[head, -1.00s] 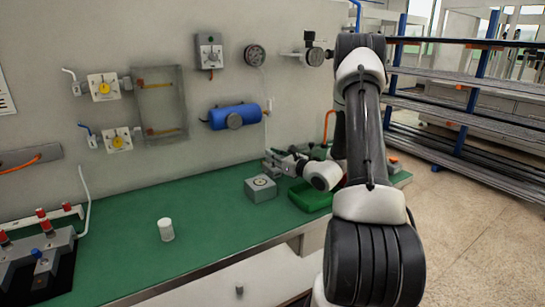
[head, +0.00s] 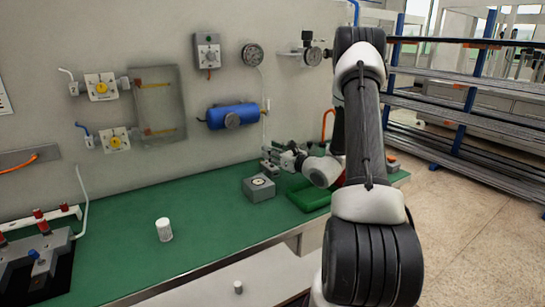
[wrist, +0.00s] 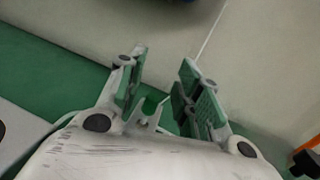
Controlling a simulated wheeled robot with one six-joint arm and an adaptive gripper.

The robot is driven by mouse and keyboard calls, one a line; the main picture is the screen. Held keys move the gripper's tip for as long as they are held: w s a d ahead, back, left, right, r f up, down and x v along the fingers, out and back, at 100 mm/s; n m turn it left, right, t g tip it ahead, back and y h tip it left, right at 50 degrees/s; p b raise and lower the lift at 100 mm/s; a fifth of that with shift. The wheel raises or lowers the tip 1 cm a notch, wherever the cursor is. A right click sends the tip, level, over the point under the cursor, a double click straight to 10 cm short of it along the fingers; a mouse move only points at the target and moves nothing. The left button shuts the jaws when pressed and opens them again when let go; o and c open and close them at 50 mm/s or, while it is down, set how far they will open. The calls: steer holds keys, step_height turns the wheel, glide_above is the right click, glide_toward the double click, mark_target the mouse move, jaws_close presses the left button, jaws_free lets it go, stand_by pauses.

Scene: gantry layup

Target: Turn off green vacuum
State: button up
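No thing that I can clearly tell as a green vacuum shows; no label is readable. Two valves with yellow knobs, an upper one (head: 101,87) and a lower one (head: 116,139), are on the wall at left, well apart from my gripper. My gripper (head: 268,157) is near the wall, above the back of the green bench, beyond a grey box with a round dial (head: 259,188). In the wrist view my gripper (wrist: 164,80) is open, with nothing held between its green-padded fingers. My arm hides part of the bench's right end.
A blue tank (head: 233,116), a gauge (head: 252,54) and a grey knob box (head: 207,50) are on the wall. A white cup (head: 164,230) stands on the bench. A green tray (head: 309,199) is below my wrist. A red-capped manifold (head: 37,262) is at left.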

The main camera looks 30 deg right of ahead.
step_height(320, 180, up, 8)
steer(key=shift+d, duration=0.1)
stand_by(0.4)
